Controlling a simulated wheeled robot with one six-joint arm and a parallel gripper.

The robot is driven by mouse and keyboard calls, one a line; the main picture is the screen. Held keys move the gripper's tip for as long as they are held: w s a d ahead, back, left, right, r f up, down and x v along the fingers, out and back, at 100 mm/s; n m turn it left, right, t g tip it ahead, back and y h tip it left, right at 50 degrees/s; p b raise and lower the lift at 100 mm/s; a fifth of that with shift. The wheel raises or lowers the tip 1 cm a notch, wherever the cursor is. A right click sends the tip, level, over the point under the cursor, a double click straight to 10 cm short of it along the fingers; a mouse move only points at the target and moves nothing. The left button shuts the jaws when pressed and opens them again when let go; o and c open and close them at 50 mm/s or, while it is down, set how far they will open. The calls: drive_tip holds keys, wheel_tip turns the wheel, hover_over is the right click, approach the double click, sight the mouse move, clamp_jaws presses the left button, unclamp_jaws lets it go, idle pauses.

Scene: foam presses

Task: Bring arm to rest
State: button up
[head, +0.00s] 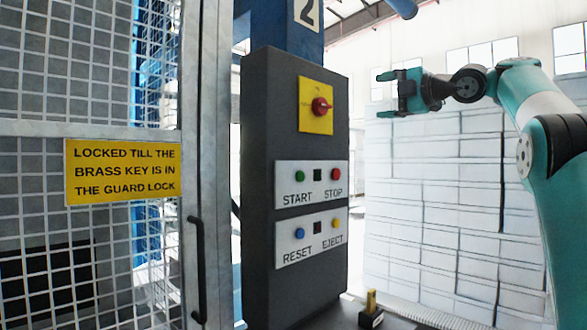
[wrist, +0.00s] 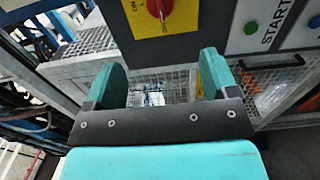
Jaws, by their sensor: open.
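My teal arm (head: 570,180) is raised at the right of the head view, bent over at its top. My gripper (head: 382,94) points left, at about the height of the red rotary switch, and it looks apart from the control panel (head: 258,190). It is open, with nothing between its fingers. In the wrist view my gripper (wrist: 162,75) shows two spread teal fingers. Beyond them are the red switch (wrist: 160,8) on its yellow plate and wire mesh. The same red switch (head: 321,107) shows in the head view.
The panel carries START/STOP (head: 311,183) and RESET/EJECT (head: 309,240) plates. A mesh guard door (head: 55,250) with a yellow sign (head: 123,171) and black handle (head: 197,270) stands left. A small block with a yellow upright piece (head: 371,302) is low centre. White stacks (head: 440,210) fill the back right.

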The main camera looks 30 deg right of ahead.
drive_tip(key=w+a+f+m+g, duration=0.2)
drive_tip(key=a+f+m, duration=0.15)
drive_tip(key=a, duration=0.35)
drive_tip(key=w+a+f+m+g, duration=0.1)
drive_tip(key=w+a+f+m, duration=0.15)
drive_tip(key=a+f, duration=0.4)
drive_tip(key=s+a+f+m+g, duration=0.2)
drive_tip(key=s+a+f+g, duration=0.15)
drive_tip(key=a+f, duration=0.3)
drive_tip(key=s+a+f+m+g, duration=0.25)
drive_tip(key=s+a+f, duration=0.2)
drive_tip(key=a, duration=0.35)
drive_tip(key=s+a+f+m+g+h, duration=0.1)
drive_tip(key=s+a+f+m+g, duration=0.1)
drive_tip(key=s+f, duration=0.9)
drive_tip(key=s+a+f+m+g+h, duration=0.1)
drive_tip(key=s+a+f+g, duration=0.4)
drive_tip(key=s+f, duration=0.5)
drive_tip(key=s+m+g, duration=0.1)
drive_tip(key=s, duration=0.4)
drive_tip(key=shift+s+a+f+m, duration=0.15)
drive_tip(key=shift+s+f+m, duration=0.05)
drive_tip(key=shift+f+m, duration=0.2)
